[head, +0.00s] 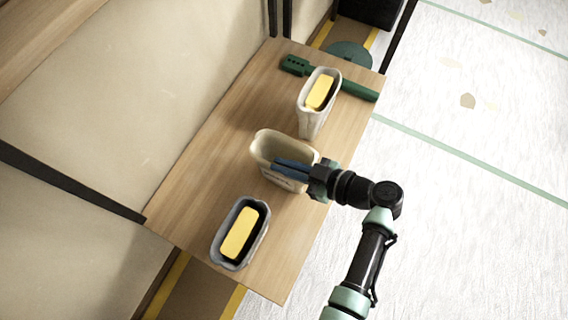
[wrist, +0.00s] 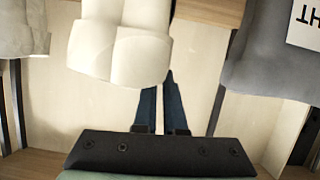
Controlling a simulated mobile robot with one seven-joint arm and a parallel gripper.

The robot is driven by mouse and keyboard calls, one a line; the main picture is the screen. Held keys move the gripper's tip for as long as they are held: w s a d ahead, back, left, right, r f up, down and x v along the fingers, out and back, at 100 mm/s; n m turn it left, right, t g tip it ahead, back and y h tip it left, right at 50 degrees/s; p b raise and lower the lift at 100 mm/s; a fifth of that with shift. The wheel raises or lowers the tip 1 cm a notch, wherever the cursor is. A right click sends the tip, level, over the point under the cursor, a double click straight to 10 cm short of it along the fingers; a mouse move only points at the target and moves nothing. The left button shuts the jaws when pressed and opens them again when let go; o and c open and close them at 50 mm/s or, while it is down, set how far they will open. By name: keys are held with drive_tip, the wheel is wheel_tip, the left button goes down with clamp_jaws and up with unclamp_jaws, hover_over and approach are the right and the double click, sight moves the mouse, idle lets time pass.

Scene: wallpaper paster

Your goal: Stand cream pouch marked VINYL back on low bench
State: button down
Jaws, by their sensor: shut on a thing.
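The cream pouch (head: 268,146) is in the middle of the low bench (head: 192,190) in the head view, upright with its open mouth up. Dark marking shows low on its front, too small to read. My gripper (head: 277,166) reaches in from the right, its blue fingers shut on the pouch's near side. In the wrist view the cream pouch (wrist: 125,50) fills the upper middle, and my gripper's fingers (wrist: 160,90) run up to it and partly behind it. I cannot tell whether its base touches the bench.
A white pouch (head: 311,116) with a yellow block stands behind, and a grey-blue pouch (head: 226,250) with a yellow block stands in front. A green tool (head: 358,90) lies at the bench's far end. The pale floor (head: 470,210) to the right is clear.

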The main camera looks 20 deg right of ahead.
drive_tip(key=c, duration=1)
unclamp_jaws()
drive_tip(key=shift+r, duration=0.1)
drive_tip(key=v, duration=1.2)
